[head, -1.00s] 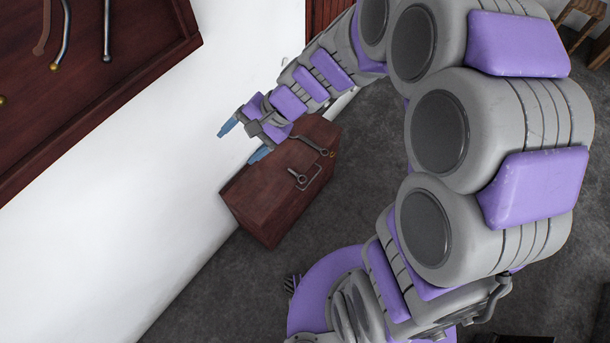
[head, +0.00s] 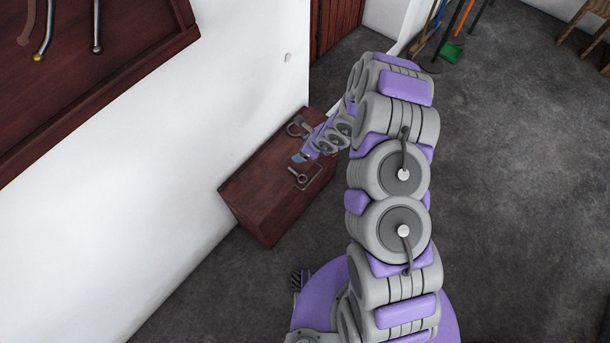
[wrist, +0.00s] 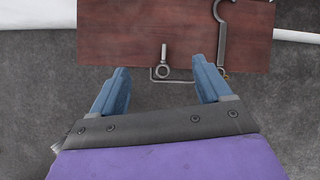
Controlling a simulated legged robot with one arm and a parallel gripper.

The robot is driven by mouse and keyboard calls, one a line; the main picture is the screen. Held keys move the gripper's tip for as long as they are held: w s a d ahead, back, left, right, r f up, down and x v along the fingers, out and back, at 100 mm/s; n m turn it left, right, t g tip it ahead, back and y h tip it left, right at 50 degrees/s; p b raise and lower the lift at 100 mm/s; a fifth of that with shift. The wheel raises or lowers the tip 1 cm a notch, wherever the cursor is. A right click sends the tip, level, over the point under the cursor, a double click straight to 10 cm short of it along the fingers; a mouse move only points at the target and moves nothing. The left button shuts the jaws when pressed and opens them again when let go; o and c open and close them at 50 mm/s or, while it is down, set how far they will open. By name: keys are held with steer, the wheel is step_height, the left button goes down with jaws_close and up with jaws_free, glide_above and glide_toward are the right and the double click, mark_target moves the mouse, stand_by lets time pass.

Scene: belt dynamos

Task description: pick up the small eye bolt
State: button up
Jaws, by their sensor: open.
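The small eye bolt (wrist: 163,62) is grey metal with a ring and a straight shank. It lies on the reddish-brown wooden chest (wrist: 120,38), its ring near the chest's near edge in the wrist view. My gripper (wrist: 160,66) is open and empty, with blue fingers to the left and right of the bolt in that view. I cannot tell its height above the bolt. In the head view, the bolt (head: 298,176) shows just below the gripper's blue fingertips (head: 300,157). The chest (head: 250,195) stands against the white wall.
A larger grey hooked piece (wrist: 222,32) lies to the right of the bolt in the wrist view. A thin bent metal handle (wrist: 176,80) sits at the chest's near edge. Long-handled tools (head: 450,50) lean at the back wall. Grey floor is open at right.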

steer(key=s+d+f+m+h, duration=0.1)
steer(key=s+d+f+m, duration=0.15)
steer(key=d+f, duration=0.45)
steer(key=b, duration=0.3)
glide_above(305, 180)
steer(key=d, duration=0.2)
steer(key=shift+g+h, duration=0.3)
steer(key=shift+g, duration=0.1)
steer(key=f, duration=1.1)
steer(key=shift+s+a, duration=0.15)
steer(key=shift+a, duration=0.05)
steer(key=x, duration=0.1)
steer(key=b+x, duration=0.1)
steer(key=x, duration=0.3)
steer(key=shift+s+a+f+b, duration=0.2)
steer(key=shift+s+f+b, duration=0.05)
steer(key=shift+s+b, duration=0.1)
steer(key=shift+w+a+f, duration=0.15)
steer(key=shift+a+f, duration=0.05)
steer(key=shift+f, duration=0.1)
steer(key=shift+c, duration=0.2)
steer(key=c, duration=1.2)
steer(key=shift+o, duration=0.2)
steer(key=shift+r, duration=0.1)
